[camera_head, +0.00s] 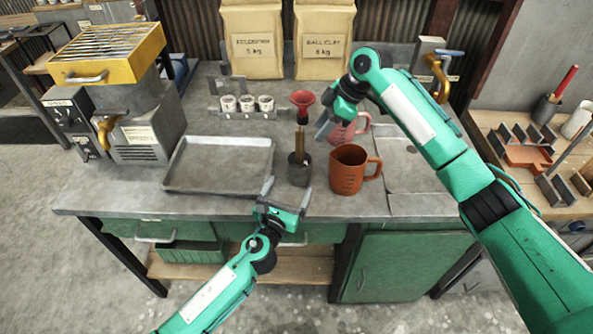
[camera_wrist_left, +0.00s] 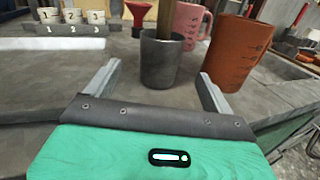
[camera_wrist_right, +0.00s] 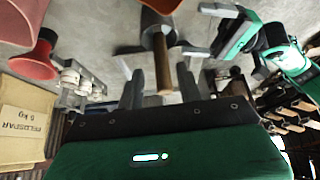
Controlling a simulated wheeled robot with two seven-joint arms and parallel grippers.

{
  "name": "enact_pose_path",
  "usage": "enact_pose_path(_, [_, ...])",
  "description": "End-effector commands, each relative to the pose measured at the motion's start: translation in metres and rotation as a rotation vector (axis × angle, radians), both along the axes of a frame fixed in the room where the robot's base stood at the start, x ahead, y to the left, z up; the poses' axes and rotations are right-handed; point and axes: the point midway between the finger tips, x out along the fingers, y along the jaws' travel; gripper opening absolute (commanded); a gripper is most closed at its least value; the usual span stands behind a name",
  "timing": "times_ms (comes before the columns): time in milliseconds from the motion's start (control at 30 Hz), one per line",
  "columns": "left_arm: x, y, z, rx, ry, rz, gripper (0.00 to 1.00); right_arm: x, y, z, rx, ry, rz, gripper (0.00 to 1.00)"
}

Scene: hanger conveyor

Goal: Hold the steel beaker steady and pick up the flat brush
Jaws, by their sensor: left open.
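The steel beaker (camera_head: 299,172) stands upright on the grey worktop, and it also shows in the left wrist view (camera_wrist_left: 162,62). The flat brush (camera_head: 300,142) stands in it; only its wooden handle shows, and its lower end is hidden inside. My left gripper (camera_head: 287,187) is open in front of the beaker, with the beaker ahead between the lines of its fingers, apparently not gripped. My right gripper (camera_head: 326,112) is open above and right of the brush. In the right wrist view the brush handle (camera_wrist_right: 163,65) points toward me between the open fingers; contact is not visible.
A terracotta jug (camera_head: 348,175) stands close right of the beaker, with a pink jug (camera_head: 353,128) behind. A red funnel (camera_head: 303,98) and numbered cups (camera_head: 247,104) stand behind. A metal tray (camera_head: 219,190) lies left.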

Motion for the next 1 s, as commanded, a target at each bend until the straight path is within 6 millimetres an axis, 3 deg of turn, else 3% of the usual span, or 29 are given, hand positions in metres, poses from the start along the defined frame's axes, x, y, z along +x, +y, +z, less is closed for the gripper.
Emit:
enact_pose_path(300, [0.062,-0.021,0.001,-0.002,0.0,0.0,0.86,0.0,0.0,0.0,0.0,0.0,0.0,0.36])
enact_pose_path(500, [0.091,-0.031,0.001,-0.003,0.0,-0.001,0.86,0.0,0.0,0.0,0.0,0.0,0.0,0.36])
enact_pose_path(700, [0.104,-0.035,0.0,-0.003,0.001,-0.001,0.86,0.0,0.0,0.0,0.0,0.0,0.0,0.36])
enact_pose_path(1000, [0.106,-0.035,0.0,-0.003,0.001,-0.002,0.86,0.0,0.0,0.0,0.0,0.0,0.0,0.36])
